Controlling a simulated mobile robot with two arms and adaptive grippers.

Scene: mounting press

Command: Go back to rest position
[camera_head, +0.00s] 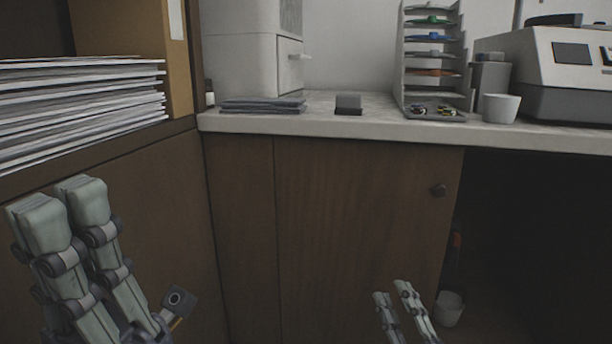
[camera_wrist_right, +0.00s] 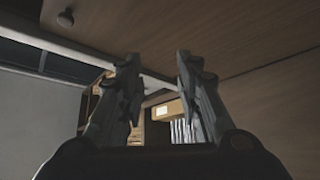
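My left gripper (camera_head: 62,205) is at the lower left of the head view, in front of the brown cabinet side, with its two grey-green fingers pointing up. They look close together, and from this angle I cannot tell whether they are open or shut. Nothing shows held in it. My right gripper (camera_head: 393,290) is low in the head view, in front of the cabinet door (camera_head: 350,220). In the right wrist view its two dark fingers (camera_wrist_right: 155,70) stand apart with nothing gripped between them.
The counter (camera_head: 370,126) carries a white machine (camera_head: 240,50), a small dark block (camera_head: 348,104), a shelved rack (camera_head: 432,55), a white cup (camera_head: 500,107) and a larger machine (camera_head: 560,75). Stacked papers (camera_head: 80,105) lie at left. An open dark space is at lower right.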

